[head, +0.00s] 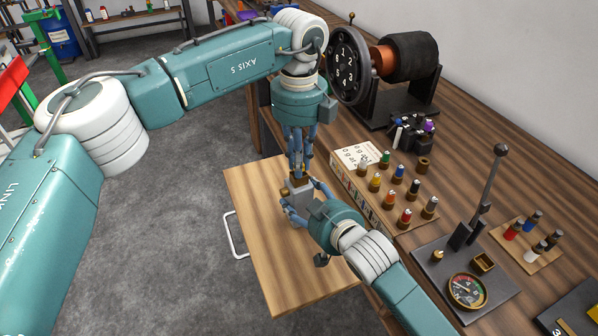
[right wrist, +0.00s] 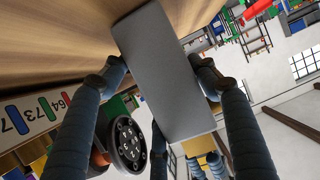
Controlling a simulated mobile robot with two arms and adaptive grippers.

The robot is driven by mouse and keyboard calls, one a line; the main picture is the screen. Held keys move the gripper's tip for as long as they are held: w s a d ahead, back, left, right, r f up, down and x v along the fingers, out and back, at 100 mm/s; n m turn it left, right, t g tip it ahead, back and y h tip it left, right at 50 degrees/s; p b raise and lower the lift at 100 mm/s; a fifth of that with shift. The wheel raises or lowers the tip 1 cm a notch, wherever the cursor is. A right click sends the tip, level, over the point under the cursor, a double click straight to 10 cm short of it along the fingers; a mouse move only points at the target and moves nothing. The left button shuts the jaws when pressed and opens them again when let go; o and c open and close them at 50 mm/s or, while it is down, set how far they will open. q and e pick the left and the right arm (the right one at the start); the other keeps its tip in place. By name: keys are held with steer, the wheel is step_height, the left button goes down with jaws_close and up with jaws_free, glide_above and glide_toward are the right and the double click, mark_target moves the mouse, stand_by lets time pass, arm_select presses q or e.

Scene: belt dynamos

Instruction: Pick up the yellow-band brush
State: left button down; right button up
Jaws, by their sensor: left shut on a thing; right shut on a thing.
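A grey block (head: 301,194) with a brass-yellow end is held over the wooden board; in the right wrist view the block (right wrist: 165,75) fills the middle. My left gripper (head: 298,178) comes down from above and is shut on its brass end. My right gripper (head: 296,206) is shut on the grey part from below; its fingers flank the block in the right wrist view (right wrist: 168,85). Fingers partly hide the block, and I cannot tell a band colour on it. A yellow-banded brush (head: 375,183) stands in the rack among several brushes with other bands, apart from both grippers.
The brush rack (head: 345,162) stands on the bench right of the grippers. A dynamo with a numbered dial (head: 346,66) is behind it. A lever plate with a gauge (head: 467,291) and a small board of coloured pieces (head: 512,256) lie farther right. The pale wooden board (head: 255,205) is largely bare.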

arm_select(q)
steer(key=shift+r, duration=0.1)
arm_select(e)
steer(key=shift+r, duration=0.1)
arm_select(q)
step_height(320, 180, up, 10)
stand_by(0.3)
step_height(320, 180, up, 4)
steer(key=shift+r, duration=0.2)
stand_by(0.5)
arm_select(e)
steer(key=o, duration=1.8)
steer(key=shift+c, duration=0.2)
steer(key=shift+s, duration=0.15)
